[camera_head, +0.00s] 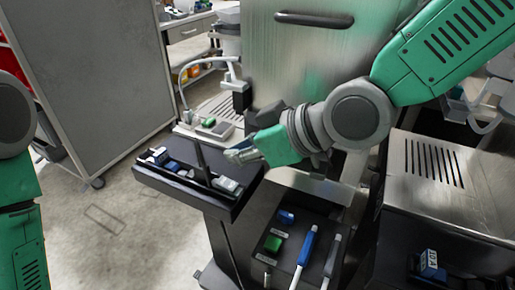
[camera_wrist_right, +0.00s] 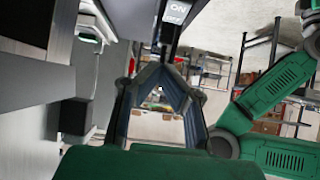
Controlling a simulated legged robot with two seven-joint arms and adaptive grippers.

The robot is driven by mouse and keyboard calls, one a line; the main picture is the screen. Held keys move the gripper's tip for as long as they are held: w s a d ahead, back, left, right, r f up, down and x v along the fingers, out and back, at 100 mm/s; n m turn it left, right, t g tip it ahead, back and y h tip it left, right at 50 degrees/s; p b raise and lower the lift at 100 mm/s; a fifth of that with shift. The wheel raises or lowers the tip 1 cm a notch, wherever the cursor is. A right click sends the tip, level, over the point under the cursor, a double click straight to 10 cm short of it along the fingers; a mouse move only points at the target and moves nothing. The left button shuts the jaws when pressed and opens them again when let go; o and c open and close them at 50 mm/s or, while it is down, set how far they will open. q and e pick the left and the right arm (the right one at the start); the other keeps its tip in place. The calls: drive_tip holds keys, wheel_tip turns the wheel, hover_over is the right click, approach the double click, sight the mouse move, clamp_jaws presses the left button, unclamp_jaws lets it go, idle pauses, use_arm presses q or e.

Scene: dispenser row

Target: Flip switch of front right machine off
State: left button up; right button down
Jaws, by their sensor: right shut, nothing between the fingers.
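My right gripper (camera_head: 234,156) reaches in from the upper right in the head view, with its fingers just above a black tray-like ledge (camera_head: 240,204) on the front of a dark machine. In the wrist view its two dark fingers (camera_wrist_right: 160,70) meet at the tips and hold nothing. I cannot make out the switch lever's position. Only my left arm shows at the left of the head view; its gripper is out of frame.
A lower tray holds a green block (camera_head: 272,243) and blue and grey handled tools (camera_head: 306,248). A metal slotted top (camera_head: 432,165) stands on the right. A grey cabinet (camera_head: 85,75) stands at the left behind clear floor (camera_head: 130,225).

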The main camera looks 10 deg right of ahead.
sight(221, 177)
drive_tip(key=f, duration=0.1)
drive_tip(key=w+a+f, duration=0.1)
drive_tip(key=a+f+b, duration=0.1)
drive_tip(key=f, duration=0.1)
drive_tip(key=shift+w+a, duration=0.1)
drive_tip(key=shift+w, duration=0.05)
drive_tip(key=shift+w+f, duration=0.1)
drive_tip(key=shift+f, duration=0.6)
drive_tip(key=shift+p, duration=0.4)
drive_tip(key=shift+a+f, duration=0.1)
drive_tip(key=shift+f, duration=0.05)
drive_tip(key=shift+s+d, duration=0.45)
drive_tip(key=shift+d, duration=0.25)
drive_tip(key=shift+r, duration=0.2)
